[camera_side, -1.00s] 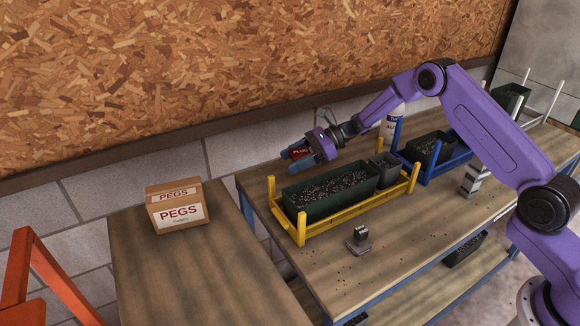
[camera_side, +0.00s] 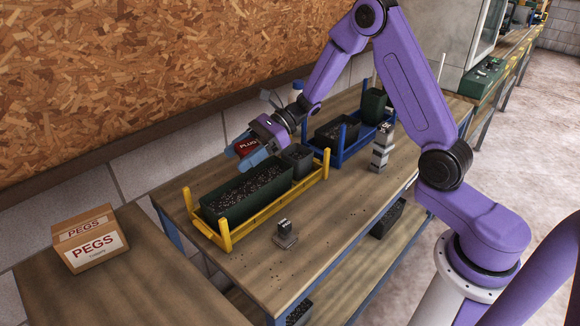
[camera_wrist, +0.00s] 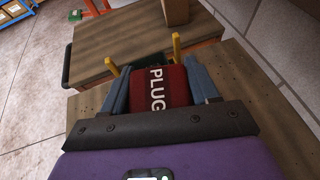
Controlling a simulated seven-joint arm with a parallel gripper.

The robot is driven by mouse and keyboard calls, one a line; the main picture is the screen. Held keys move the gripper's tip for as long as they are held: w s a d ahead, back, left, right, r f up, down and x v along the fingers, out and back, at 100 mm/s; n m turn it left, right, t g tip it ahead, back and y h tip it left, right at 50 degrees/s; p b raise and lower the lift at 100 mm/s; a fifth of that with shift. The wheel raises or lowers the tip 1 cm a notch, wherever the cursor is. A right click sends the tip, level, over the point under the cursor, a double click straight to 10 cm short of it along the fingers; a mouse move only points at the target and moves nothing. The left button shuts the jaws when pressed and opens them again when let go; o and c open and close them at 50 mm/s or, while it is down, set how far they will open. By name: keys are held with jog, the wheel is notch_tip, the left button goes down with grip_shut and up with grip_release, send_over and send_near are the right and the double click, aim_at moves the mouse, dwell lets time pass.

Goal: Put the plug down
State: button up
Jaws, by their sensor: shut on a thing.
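The plug (camera_side: 246,147) is a dark red block with white "PLUG" lettering. My gripper (camera_side: 250,160) is shut on it, one blue finger on each side. It is held above the back right part of the green soil trough (camera_side: 262,203) in the yellow frame (camera_side: 263,216). The wrist view shows the plug (camera_wrist: 172,86) between the blue fingers, and it hides much of the trough behind it. I cannot tell its exact height above the trough.
A small grey pot (camera_side: 297,157) stands at the frame's right end. A blue frame (camera_side: 350,150) with a dark soil box is further right. A small metal block (camera_side: 285,235) sits in front on the bench. A PEGS box (camera_side: 90,240) stands on the left table. The bench's front is mostly clear.

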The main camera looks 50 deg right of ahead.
jog(key=r, duration=0.5)
jog(key=shift+d+r, duration=0.15)
jog(key=shift+d, duration=0.1)
jog(key=d+m+t+h, duration=0.1)
jog(key=d+m+t, duration=0.15)
jog(key=d, duration=0.55)
jog(key=m+t+h, duration=0.7)
jog(key=m, duration=0.2)
send_over(349, 188)
jog(key=shift+n, duration=0.35)
notch_tip(349, 188, down, 18)
jog(key=shift+d, duration=0.1)
jog(key=o, duration=1.1)
